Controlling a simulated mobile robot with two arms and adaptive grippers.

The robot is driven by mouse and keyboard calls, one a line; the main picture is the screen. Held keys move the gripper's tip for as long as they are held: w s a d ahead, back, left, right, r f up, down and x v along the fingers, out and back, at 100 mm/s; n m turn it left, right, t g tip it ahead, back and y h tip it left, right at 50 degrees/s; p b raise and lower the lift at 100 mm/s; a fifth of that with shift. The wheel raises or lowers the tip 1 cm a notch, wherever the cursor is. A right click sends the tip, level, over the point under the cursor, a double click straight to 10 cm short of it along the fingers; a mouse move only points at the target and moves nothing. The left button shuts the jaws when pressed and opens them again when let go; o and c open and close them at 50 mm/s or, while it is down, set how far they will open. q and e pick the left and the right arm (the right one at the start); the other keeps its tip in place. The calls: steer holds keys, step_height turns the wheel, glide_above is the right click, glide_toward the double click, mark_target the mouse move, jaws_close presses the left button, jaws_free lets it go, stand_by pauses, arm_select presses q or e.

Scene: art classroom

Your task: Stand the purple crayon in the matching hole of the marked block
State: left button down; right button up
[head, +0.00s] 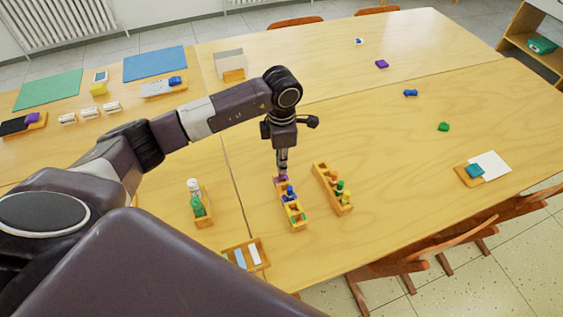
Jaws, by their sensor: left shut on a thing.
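My left gripper (282,170) points down in the middle of the table. It is shut on the purple crayon (282,179), of which only a little purple shows under the fingers. The crayon is at the far end of a narrow wooden block (298,222). I cannot tell whether it is in a hole or just above one. A blue piece (290,191) stands in this block just nearer than the gripper, and green shows near its front end. A second wooden block (321,173) to the right holds orange, green and yellow pieces. My right gripper is not in view.
A wooden holder with green and white bottles (197,205) stands to the left, and a tray with pale cards (259,264) lies in front. Small coloured pieces, one green (443,127), lie at the right. The table between is clear.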

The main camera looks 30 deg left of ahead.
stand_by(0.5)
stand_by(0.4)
arm_select(q)
steer(key=shift+f+b, duration=0.35)
steer(key=shift+b, duration=0.25)
stand_by(0.6)
steer(key=shift+f+b, duration=1.05)
steer(key=shift+b, duration=0.2)
stand_by(1.1)
steer(key=c, duration=1.9)
jaws_free()
steer(key=shift+o, duration=1.2)
steer(key=shift+r, duration=0.1)
